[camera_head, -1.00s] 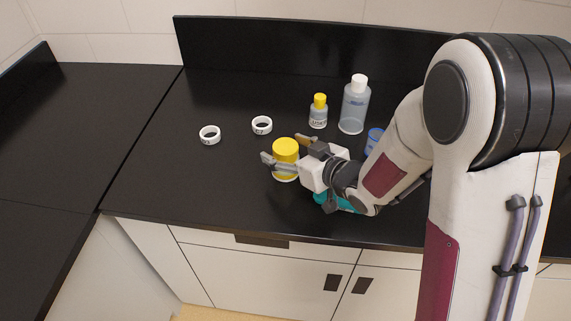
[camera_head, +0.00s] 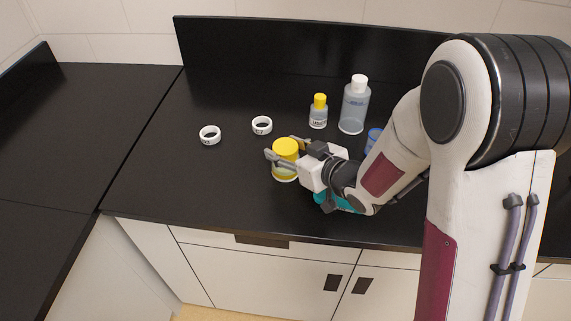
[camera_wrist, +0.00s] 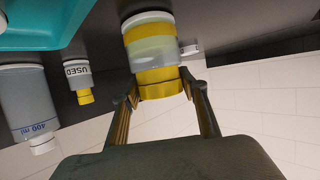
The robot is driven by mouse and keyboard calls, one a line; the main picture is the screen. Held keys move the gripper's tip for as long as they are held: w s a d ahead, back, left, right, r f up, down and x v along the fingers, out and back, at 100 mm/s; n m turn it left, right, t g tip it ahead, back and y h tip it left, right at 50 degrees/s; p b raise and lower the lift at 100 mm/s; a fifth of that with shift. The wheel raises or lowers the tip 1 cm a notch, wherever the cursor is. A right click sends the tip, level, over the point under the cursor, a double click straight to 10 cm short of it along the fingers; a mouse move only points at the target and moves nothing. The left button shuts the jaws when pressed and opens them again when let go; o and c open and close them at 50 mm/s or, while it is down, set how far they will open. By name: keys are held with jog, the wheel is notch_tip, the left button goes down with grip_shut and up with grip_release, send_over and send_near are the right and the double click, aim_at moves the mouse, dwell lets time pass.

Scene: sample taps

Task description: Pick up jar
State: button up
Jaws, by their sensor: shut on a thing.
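The jar (camera_head: 286,173) is a clear jar with a yellow lid, upright on the black counter in the head view. In the wrist view the jar (camera_wrist: 150,48) appears upside down, with pale yellow contents and its yellow lid between the fingers. My gripper (camera_head: 285,152) reaches it from the right, with one finger on the near side and one on the far side. In the wrist view my gripper (camera_wrist: 160,90) is shut on the jar near its lid. I cannot see any gap between the jar's base and the counter.
A small yellow-capped bottle (camera_head: 318,116) and a taller white-capped bottle (camera_head: 354,110) stand behind. White rings (camera_head: 262,125) (camera_head: 210,135) lie to the left. A blue item (camera_head: 374,140) and a teal item (camera_head: 322,199) are partly hidden by my arm. The left counter is clear.

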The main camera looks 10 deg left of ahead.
jog(key=shift+r, duration=0.15)
jog(key=shift+r, duration=4.85)
